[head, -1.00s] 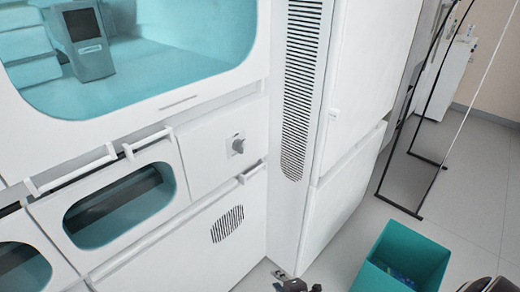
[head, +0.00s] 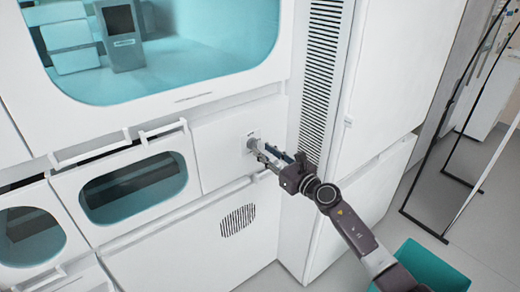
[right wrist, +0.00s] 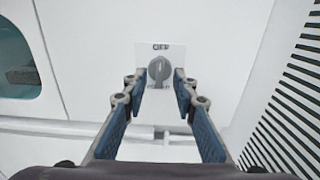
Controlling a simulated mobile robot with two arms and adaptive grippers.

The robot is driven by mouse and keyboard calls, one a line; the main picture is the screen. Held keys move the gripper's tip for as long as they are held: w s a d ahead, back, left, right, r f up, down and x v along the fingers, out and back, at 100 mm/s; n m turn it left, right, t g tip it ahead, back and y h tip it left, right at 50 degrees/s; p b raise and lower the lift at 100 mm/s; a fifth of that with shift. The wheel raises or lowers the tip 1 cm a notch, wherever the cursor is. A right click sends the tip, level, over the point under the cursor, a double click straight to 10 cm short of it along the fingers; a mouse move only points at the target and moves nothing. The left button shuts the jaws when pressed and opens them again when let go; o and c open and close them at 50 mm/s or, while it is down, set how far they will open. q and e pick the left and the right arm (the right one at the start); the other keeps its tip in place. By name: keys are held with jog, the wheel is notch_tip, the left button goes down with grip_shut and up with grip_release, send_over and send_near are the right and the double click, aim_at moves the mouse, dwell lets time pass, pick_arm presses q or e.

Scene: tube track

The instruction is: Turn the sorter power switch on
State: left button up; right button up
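The sorter power switch is a grey rotary knob (head: 252,143) on a white panel of the machine. In the right wrist view the knob (right wrist: 159,70) sits on a small plate with "OFF" printed above it, and its grip stands roughly upright. My right gripper (head: 266,154) is at the panel, pointing at the knob. In the right wrist view its fingers (right wrist: 160,85) are open, one on each side of the knob's lower part with gaps between; whether the tips reach around it cannot be told. Lettering low on the plate is partly hidden. My left gripper is not in view.
A white handle bar (right wrist: 80,126) runs below the switch. Windowed drawers with handles (head: 95,151) lie left of it. A vented column (head: 322,75) stands close on the right. A teal bin (head: 432,268) is on the floor at lower right.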

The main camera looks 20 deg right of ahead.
aim_at(256, 146)
jog(key=shift+x, duration=1.8)
jog(key=shift+c, duration=0.6)
grip_shut()
